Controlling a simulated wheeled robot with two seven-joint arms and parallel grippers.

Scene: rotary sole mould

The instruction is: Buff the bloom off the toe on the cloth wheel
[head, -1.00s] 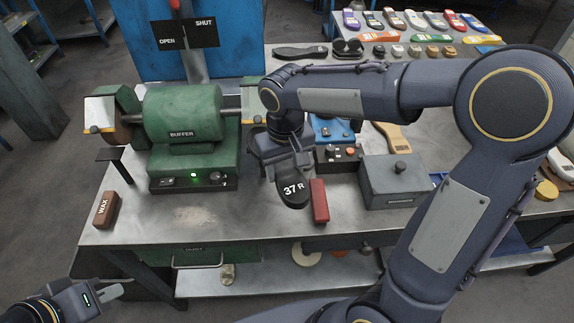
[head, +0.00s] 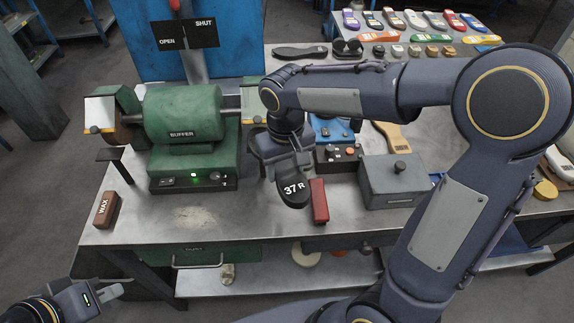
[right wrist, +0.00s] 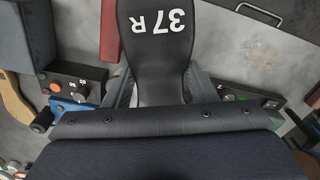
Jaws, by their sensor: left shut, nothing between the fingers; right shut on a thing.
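A black sole marked "37 R" (head: 293,188) is held by my right gripper (head: 284,160) above the bench, right of the buffer. The right wrist view shows the sole (right wrist: 155,45) between the two fingers, its marked end pointing away from the wrist. My right gripper (right wrist: 150,90) is shut on it. The green buffer (head: 183,115) stands on the left of the bench with a green lamp lit. A guarded wheel (head: 124,130) is at its left end; its right end is partly hidden by my right arm. My left gripper (head: 110,292) is shut and empty at the lower left, off the bench.
A wax block (head: 106,210) lies at the bench's left front. A red bar (head: 319,201) lies just right of the sole. A grey lidded box (head: 392,180) and a small control box (head: 338,157) stand further right. The bench front between wax and sole is clear.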

